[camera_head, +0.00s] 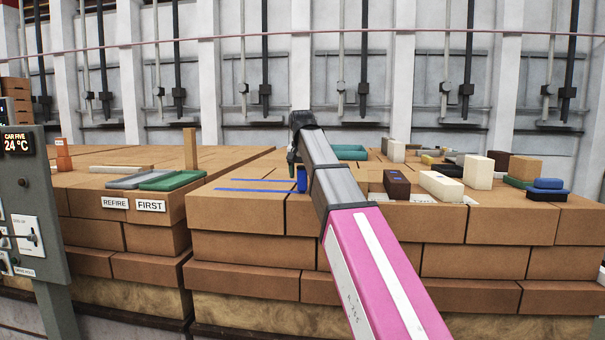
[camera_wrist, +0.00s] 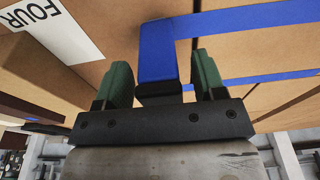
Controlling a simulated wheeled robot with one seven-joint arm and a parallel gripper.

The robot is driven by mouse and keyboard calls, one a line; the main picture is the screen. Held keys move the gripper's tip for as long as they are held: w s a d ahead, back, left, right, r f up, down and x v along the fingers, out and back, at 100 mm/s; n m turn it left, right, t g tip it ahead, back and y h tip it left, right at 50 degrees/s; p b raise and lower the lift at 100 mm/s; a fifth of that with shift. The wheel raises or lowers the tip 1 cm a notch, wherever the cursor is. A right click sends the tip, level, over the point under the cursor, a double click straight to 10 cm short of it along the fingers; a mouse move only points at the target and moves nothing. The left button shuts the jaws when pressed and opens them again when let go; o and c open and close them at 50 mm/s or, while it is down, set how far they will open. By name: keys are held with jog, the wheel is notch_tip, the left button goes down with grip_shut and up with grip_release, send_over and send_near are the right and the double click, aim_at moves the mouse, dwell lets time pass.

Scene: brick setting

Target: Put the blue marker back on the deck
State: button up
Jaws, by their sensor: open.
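The blue marker (camera_head: 301,180) is a small upright blue block at the right end of the blue stripes (camera_head: 255,183) on the brick deck (camera_head: 235,202). In the wrist view, the blue marker (camera_wrist: 158,48) is between the two green fingers of my gripper (camera_wrist: 161,68). Gaps show on both sides, so the fingers are open around it and not closed on it. In the head view, my gripper (camera_head: 293,158) points down just above and behind the marker. I cannot tell whether the marker's base rests fully on the deck.
To the right stand a dark brown block (camera_head: 397,184), a cream block (camera_head: 441,186) and several other blocks. A teal tray (camera_head: 350,152) lies behind my arm. On the left stack are a green tray (camera_head: 172,180), a grey tray (camera_head: 139,180) and an upright brick (camera_head: 190,148).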

jog(key=shift+r, duration=0.15)
notch_tip(320, 180, up, 12)
jog(key=s, duration=0.2)
jog(key=shift+a, duration=0.15)
dwell(0.3)
